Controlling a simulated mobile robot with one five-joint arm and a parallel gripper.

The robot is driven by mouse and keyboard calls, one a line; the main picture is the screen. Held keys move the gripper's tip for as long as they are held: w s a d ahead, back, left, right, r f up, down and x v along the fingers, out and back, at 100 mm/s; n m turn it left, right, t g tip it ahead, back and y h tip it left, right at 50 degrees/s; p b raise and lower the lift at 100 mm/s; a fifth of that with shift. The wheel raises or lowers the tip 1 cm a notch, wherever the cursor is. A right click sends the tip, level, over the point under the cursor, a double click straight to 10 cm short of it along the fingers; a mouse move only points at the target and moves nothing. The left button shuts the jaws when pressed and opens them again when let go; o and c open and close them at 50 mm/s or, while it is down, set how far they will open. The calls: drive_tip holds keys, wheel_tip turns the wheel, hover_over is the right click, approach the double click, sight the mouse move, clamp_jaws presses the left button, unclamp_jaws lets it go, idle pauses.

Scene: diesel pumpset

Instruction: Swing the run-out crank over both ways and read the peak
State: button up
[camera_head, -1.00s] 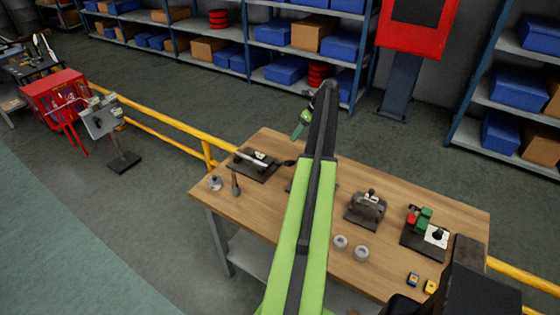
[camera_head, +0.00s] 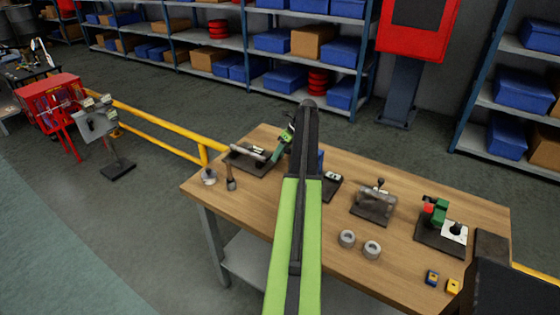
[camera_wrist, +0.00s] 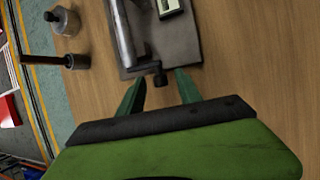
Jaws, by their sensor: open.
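The run-out fixture, a dark base plate with a grey shaft (camera_wrist: 128,35) lying along it, is at the left back of the bench in the head view (camera_head: 250,163). A small dark crank knob (camera_wrist: 160,80) stands at the shaft's near end in the wrist view. A pale-faced gauge (camera_wrist: 169,7) beside the shaft is cut off by the top edge, and its reading cannot be made out. My gripper (camera_wrist: 159,77) is open, its two green fingers either side of the knob in the picture; contact cannot be told. In the head view my gripper (camera_head: 286,140) is just right of the fixture.
Other fixtures (camera_head: 374,203) (camera_head: 440,230) and two grey rings (camera_head: 347,239) sit to the right on the wooden bench (camera_head: 310,228). A yellow rail (camera_head: 160,132) runs behind.

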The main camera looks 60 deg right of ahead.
drive_tip(key=shift+r, duration=0.1)
clamp_jaws()
idle(0.4)
